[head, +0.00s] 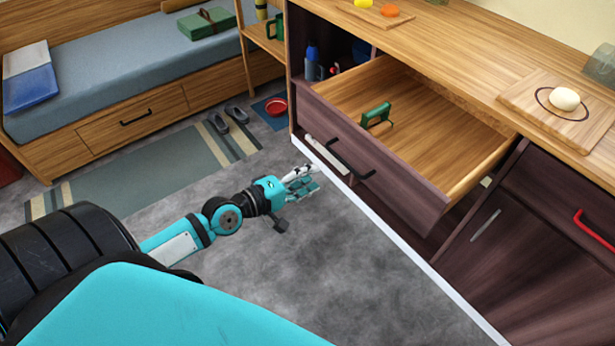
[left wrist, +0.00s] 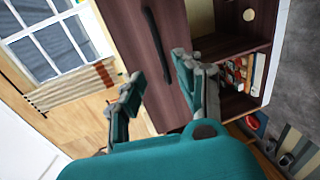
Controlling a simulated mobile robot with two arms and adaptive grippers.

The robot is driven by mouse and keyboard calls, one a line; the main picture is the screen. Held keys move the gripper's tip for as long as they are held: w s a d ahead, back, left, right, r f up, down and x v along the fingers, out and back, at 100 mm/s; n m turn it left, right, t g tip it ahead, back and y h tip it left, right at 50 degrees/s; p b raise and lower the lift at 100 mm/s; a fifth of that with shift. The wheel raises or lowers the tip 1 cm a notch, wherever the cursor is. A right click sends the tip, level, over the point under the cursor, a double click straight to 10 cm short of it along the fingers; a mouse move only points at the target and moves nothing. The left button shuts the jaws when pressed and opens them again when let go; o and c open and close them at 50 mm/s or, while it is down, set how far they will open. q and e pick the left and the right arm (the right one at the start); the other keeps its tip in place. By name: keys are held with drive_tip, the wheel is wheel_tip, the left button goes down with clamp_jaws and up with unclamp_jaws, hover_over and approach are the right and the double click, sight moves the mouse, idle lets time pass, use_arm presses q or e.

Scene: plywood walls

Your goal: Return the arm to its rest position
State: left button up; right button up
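My left arm (head: 225,218) is teal and black and reaches out over the grey floor in the head view. Its gripper (head: 306,181) is in front of the pulled-out drawer (head: 345,155), to the left of the drawer's black handle (head: 350,160). In the left wrist view the two fingers of the left gripper (left wrist: 160,88) stand apart with nothing between them. The dark drawer front (left wrist: 135,50) with its black handle (left wrist: 157,45) shows beyond them. My right gripper is in neither view.
A green-handled object (head: 376,115) lies in the open drawer. The counter (head: 470,65) holds a board (head: 535,98) with an egg-like item (head: 564,98). A bed (head: 120,65) and slippers (head: 228,118) are at the back left. Floor around the arm is clear.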

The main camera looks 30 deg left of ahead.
use_arm(q)
drive_tip(key=s+a+f+m+g+y, duration=0.2)
drive_tip(key=s+f, duration=0.2)
drive_tip(key=f, duration=0.6)
drive_tip(key=s+a+f+m+g+y+p, duration=0.1)
drive_tip(key=s+a+f+m+g, duration=0.15)
drive_tip(key=f, duration=0.75)
drive_tip(key=s+a+f+m+g+y, duration=0.15)
drive_tip(key=s+f, duration=0.25)
drive_tip(key=f, duration=0.5)
drive_tip(key=s+d+f+m+g, duration=0.2)
drive_tip(key=s+f, duration=0.4)
drive_tip(key=s, duration=0.3)
drive_tip(key=s+d+f+m+g, duration=0.3)
drive_tip(key=s+d+f+m, duration=0.1)
drive_tip(key=s, duration=0.6)
drive_tip(key=s+d+f+m+g, duration=0.2)
drive_tip(key=s+d+f+m, duration=0.1)
drive_tip(key=s+f, duration=0.5)
drive_tip(key=shift+s+d+m+g+y+p, duration=0.3)
drive_tip(key=shift+s+d+m+y+p, duration=0.15)
drive_tip(key=shift+s+m, duration=0.3)
